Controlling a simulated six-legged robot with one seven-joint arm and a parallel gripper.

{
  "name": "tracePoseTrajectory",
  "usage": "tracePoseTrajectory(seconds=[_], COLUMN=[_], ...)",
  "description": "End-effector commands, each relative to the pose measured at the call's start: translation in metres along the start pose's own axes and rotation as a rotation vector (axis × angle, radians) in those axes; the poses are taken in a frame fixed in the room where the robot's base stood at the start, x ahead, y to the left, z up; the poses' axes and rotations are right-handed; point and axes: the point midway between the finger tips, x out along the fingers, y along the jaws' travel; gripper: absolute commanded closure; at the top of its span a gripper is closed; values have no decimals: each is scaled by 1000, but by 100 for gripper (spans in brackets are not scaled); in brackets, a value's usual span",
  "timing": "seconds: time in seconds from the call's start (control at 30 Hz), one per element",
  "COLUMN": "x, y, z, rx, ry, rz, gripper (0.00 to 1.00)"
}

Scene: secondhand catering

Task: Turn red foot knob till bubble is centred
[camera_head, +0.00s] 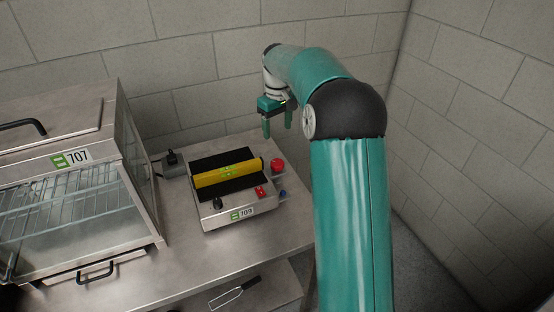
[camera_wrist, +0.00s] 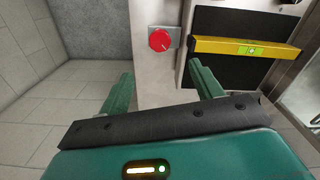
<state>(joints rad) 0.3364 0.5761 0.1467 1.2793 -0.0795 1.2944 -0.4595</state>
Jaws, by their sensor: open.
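The red foot knob (camera_head: 277,165) sits on a small bracket at the right rear side of the appliance marked 709 (camera_head: 212,218). In the wrist view the red knob (camera_wrist: 159,40) shows a pale mark on its face. A yellow spirit level (camera_head: 226,174) lies across the appliance's black top. Its green vial also shows in the wrist view (camera_wrist: 250,50), but the bubble's exact position is too small to tell. My gripper (camera_head: 278,130) is open and empty, above and behind the knob, apart from it. In the wrist view its two fingers (camera_wrist: 163,84) are spread below the knob.
A blue knob (camera_head: 282,194) is at the appliance's right front, near a red switch (camera_head: 260,192) and a black knob (camera_head: 217,203). A glass-sided cabinet marked 707 (camera_head: 75,200) stands left. Block walls close the back and right. The steel table (camera_head: 270,235) has bare room in front.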

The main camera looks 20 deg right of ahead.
Motion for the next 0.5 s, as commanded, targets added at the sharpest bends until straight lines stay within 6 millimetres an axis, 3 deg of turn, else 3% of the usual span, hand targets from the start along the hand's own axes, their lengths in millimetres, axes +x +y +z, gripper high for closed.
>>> tracePoseTrajectory(seconds=[0.17, 0.5], x=[16, 82], y=[0, 0], z=[0, 1], rx=[0, 0], ry=[-2, -3], rz=[-1, -1], gripper=[35, 35])
